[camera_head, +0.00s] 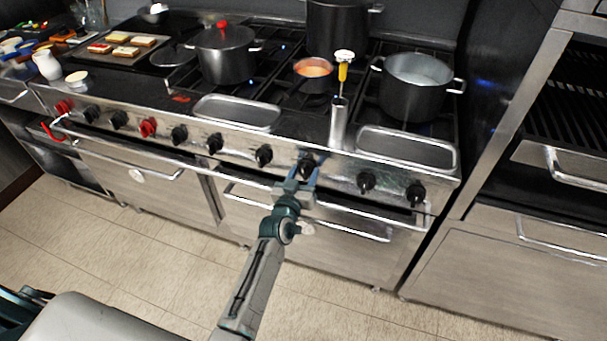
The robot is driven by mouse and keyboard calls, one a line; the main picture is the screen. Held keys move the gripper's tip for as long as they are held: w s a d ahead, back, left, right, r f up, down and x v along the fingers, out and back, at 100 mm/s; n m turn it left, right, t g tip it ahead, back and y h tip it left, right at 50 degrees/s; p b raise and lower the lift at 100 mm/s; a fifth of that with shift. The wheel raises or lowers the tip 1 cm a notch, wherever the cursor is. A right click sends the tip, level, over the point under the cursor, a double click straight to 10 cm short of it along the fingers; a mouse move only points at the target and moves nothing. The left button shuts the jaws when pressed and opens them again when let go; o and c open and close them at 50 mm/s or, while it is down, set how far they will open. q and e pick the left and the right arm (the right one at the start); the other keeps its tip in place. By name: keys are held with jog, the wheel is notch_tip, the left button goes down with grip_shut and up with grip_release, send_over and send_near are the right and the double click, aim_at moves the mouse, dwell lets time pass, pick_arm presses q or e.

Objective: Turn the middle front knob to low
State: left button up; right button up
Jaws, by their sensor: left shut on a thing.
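A row of several black and red knobs runs along the steel front panel (235,151) of the range. My left gripper (306,172) reaches up to the panel from below and is shut on a black knob (307,161), right of the row's middle. The fingers partly cover this knob, and its setting cannot be read. A black knob (264,155) stands free to its left, and another black knob (366,181) stands free to its right. My right gripper is not in view.
A steel handle rail (376,213) runs just below the knobs. Above stand a steel cylinder (338,124) holding a yellow-handled tool, a lidded pot (226,60), an open pot (410,90) and a small pan (313,74). The tiled floor (130,245) in front is clear.

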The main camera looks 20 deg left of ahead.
pick_arm(q)
jog(key=shift+n, duration=2.3)
jog(key=o, duration=1)
jog(key=shift+s, duration=0.15)
jog(key=s+b, duration=0.1)
jog(key=s, duration=0.4)
jog(key=s+b, duration=0.1)
jog(key=s, duration=0.4)
jog(key=shift+s+a, duration=0.2)
jog(key=shift+s, duration=0.1)
